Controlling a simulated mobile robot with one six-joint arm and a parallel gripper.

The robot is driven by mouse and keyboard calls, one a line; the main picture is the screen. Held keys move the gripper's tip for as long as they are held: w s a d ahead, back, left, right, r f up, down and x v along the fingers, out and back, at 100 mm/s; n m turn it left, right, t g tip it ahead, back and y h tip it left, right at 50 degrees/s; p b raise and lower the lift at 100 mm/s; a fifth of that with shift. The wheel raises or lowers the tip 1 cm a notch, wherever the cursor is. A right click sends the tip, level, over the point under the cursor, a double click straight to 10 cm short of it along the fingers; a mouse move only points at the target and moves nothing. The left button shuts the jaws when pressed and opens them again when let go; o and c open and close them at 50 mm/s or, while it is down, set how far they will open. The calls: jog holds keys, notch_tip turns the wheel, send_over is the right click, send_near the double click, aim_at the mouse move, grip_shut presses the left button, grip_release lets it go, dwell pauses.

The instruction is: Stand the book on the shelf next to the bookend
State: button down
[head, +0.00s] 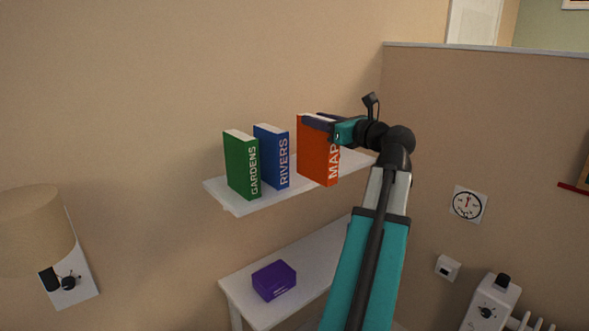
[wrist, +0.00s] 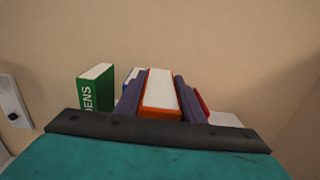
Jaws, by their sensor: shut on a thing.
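My gripper (head: 318,120) is shut on the orange MAPS book (head: 316,160), with one dark finger on each side of it. In the wrist view the upright orange book (wrist: 160,92) shows between the fingers. The book is at the white shelf (head: 225,205), its lower end overlapping the front edge in the head view; I cannot tell if it touches the shelf. A red thing (wrist: 203,101), partly hidden behind the right finger in the wrist view, may be the bookend. My arm hides that part of the shelf in the head view.
A green GARDENS book (head: 241,165) and a blue RIVERS book (head: 272,157) stand on the shelf to the left, with a gap between RIVERS and the held book. Below, a purple box (head: 274,281) lies on a white table (head: 243,302). A lamp (head: 32,230) is far left.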

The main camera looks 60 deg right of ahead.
jog(key=shift+s+r, duration=0.1)
jog(key=shift+s, duration=0.05)
jog(key=shift+d, duration=0.15)
jog(key=w+d+f+p, duration=0.1)
jog(key=w+d+p, duration=0.2)
jog(key=w+d, duration=0.5)
jog(key=shift+w+d+f, duration=0.15)
jog(key=shift+w+f, duration=0.1)
jog(key=shift+w, duration=1.75)
jog(key=shift+p, duration=0.3)
jog(key=shift+w+d+f+p, duration=0.15)
jog(key=shift+w+f+p, duration=0.1)
jog(key=shift+f, duration=0.35)
jog(key=shift+w+d+f+p, duration=0.1)
jog(key=shift+f+p, duration=0.2)
jog(key=shift+f, duration=0.3)
jog(key=shift+w+d+f+p, duration=0.15)
jog(key=shift+w+f+p, duration=0.1)
jog(key=shift+f, duration=0.45)
jog(key=c, duration=1.2)
grip_release()
